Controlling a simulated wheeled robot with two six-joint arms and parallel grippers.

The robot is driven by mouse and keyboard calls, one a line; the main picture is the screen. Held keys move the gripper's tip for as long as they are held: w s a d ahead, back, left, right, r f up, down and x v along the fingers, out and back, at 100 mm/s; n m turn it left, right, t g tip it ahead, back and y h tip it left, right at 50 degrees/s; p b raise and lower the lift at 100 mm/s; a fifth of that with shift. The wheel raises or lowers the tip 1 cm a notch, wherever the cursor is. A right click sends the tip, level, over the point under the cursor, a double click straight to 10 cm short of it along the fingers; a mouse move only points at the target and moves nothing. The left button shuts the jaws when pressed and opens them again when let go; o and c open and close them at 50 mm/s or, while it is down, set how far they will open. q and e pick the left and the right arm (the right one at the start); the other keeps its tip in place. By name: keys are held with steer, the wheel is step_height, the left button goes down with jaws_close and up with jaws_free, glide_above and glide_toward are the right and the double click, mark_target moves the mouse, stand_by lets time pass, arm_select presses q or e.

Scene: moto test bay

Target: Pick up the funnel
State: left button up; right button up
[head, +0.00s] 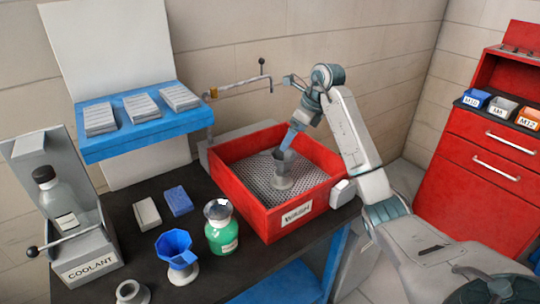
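A blue funnel (174,243) sits upright on a small pale round stand (183,274) at the front of the dark bench. A second funnel-shaped grey piece (283,172) stands on the mesh inside the red wash bin (284,216). My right gripper (287,143) reaches down into the bin from above, with its tips at or just above the grey piece's top. Whether they touch it, and how far the fingers are apart, is too small to tell. My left gripper is not in view.
A green-filled bottle (221,232) stands between the blue funnel and the bin. A coolant holder (90,262) with a bottle is at left. An empty pale ring (132,292) is at the front edge. A tap pipe (240,84) and blue shelf (145,140) overhang the back.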

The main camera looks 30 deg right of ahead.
mark_target(283, 154)
steer(key=f+b, duration=0.2)
steer(key=b, duration=0.1)
steer(key=shift+s+a+f, duration=0.1)
steer(key=shift+s+f, duration=0.05)
steer(key=shift+s, duration=0.15)
steer(key=shift+w+a+f+b, duration=0.2)
steer(key=shift+w+f, duration=0.2)
steer(key=shift+f, duration=0.15)
steer(key=shift+w+a+f+b, duration=0.15)
steer(key=shift+w+f, duration=0.2)
steer(key=shift+f, duration=0.2)
steer(key=p+x, duration=0.2)
steer(key=shift+w+f, duration=0.2)
steer(key=shift+f, duration=0.05)
steer(key=shift+x, duration=1.1)
steer(key=c, duration=1.1)
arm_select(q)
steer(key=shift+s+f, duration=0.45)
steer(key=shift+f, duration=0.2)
